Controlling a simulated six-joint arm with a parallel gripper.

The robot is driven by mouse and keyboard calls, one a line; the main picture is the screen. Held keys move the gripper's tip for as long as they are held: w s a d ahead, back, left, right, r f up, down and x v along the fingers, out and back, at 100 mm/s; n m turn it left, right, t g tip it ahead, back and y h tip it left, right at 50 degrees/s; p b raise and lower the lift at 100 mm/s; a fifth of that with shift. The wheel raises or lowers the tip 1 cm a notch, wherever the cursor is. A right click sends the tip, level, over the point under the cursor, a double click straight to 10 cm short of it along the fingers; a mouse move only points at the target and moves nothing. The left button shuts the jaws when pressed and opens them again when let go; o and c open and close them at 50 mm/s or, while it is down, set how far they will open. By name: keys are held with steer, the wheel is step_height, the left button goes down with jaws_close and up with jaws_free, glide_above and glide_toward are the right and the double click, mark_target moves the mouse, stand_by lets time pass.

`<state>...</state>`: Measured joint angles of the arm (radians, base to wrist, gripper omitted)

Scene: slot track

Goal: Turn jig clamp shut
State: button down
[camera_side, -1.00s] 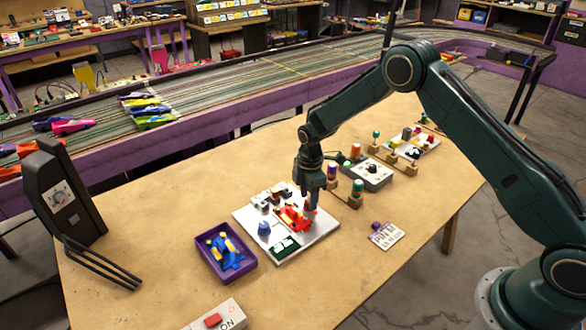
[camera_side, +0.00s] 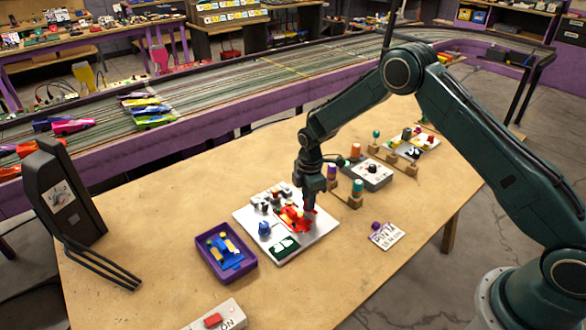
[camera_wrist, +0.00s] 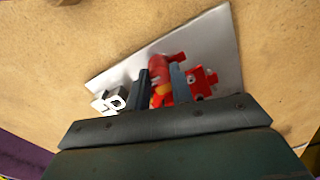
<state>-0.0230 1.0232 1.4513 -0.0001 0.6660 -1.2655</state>
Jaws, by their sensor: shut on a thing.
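The white jig plate (camera_side: 305,240) lies on the table with a red car-like body (camera_side: 290,217) on it. A blue rounded knob (camera_side: 265,228), a dark green panel (camera_side: 285,246) and grey fittings (camera_side: 272,200) also sit on the plate. My gripper (camera_side: 309,207) is low over the plate's right part. In the wrist view my gripper's fingers (camera_wrist: 162,88) are shut on a red rounded piece (camera_wrist: 160,70), seemingly the clamp handle, with yellow beside it. A red block (camera_wrist: 201,82) is just right of the fingers. The fingers partly hide the clamp.
A purple tray (camera_side: 240,271) with blue and yellow parts stands left of the plate. Wooden posts with coloured tops (camera_side: 355,190) and a grey box (camera_side: 370,174) stand close behind my gripper.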

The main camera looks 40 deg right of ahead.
steer(key=shift+m, duration=0.3)
steer(key=m, duration=0.3)
steer(key=shift+m, duration=0.3)
steer(key=m, duration=0.4)
steer(key=shift+m, duration=0.3)
steer(key=m, duration=0.8)
steer(key=shift+m, duration=0.4)
steer(key=c, duration=1.2)
jaws_free()
